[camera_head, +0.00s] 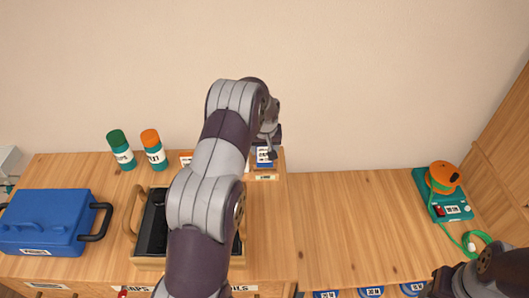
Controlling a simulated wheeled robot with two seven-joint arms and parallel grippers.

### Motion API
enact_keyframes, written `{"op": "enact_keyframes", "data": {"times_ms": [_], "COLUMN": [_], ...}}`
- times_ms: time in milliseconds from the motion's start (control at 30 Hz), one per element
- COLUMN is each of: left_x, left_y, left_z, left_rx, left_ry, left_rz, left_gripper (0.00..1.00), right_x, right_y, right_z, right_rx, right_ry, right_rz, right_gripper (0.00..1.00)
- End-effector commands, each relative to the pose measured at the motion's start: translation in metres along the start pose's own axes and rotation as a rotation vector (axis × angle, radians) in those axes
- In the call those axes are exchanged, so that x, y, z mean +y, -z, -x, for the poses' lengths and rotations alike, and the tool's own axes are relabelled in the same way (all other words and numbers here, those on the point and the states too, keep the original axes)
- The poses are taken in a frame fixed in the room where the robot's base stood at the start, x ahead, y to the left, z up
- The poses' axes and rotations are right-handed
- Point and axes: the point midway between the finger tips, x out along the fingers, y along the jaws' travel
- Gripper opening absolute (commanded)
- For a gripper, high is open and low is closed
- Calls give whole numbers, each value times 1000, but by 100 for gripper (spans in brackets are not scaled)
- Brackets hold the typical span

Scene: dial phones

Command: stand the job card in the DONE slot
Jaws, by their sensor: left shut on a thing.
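My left gripper (268,146) is at the back of the wooden bench, shut on the job card (264,155). The card is white with blue and dark print and looks upright. It is at the right end of a low wooden rack (279,161), just above a small label (266,177) too small to read. I cannot tell whether the card's lower edge is inside a slot. Another card (186,158) with orange on it shows at the rack's left part; my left arm hides the middle. My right gripper (441,281) is partly in view at the lower right, its fingers unclear.
A blue toolbox (45,222), a wooden-handled tray (133,222) and two labelled bottles (121,150) (153,150) stand on the left. A teal device with an orange top (445,180) and green cord is at the right. The bench between is clear.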

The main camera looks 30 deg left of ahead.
Motion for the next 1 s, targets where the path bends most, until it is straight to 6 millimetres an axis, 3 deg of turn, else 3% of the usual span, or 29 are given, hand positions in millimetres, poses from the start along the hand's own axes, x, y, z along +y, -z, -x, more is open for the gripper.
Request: {"op": "enact_keyframes", "data": {"times_ms": [200,500,533,567,833,1000], "left_x": [0,0,0,0,0,1], "left_y": [-9,-11,-11,-10,-10,-9], "left_z": [-29,-33,-33,-32,-31,-19], "left_rx": [-3,-3,-3,-3,-3,0], "left_ry": [1,1,1,1,1,0], "left_rz": [-2,-1,-1,-1,-1,-1], "left_gripper": [34,34,67,74,74,74], "right_x": [0,0,0,0,0,0], "right_y": [1,1,0,1,1,1], "right_z": [9,4,4,5,6,6], "right_rx": [0,0,0,0,0,0], "right_ry": [0,0,0,0,0,0], "right_rz": [0,0,0,0,0,0], "right_gripper": [51,51,51,51,51,51]}}
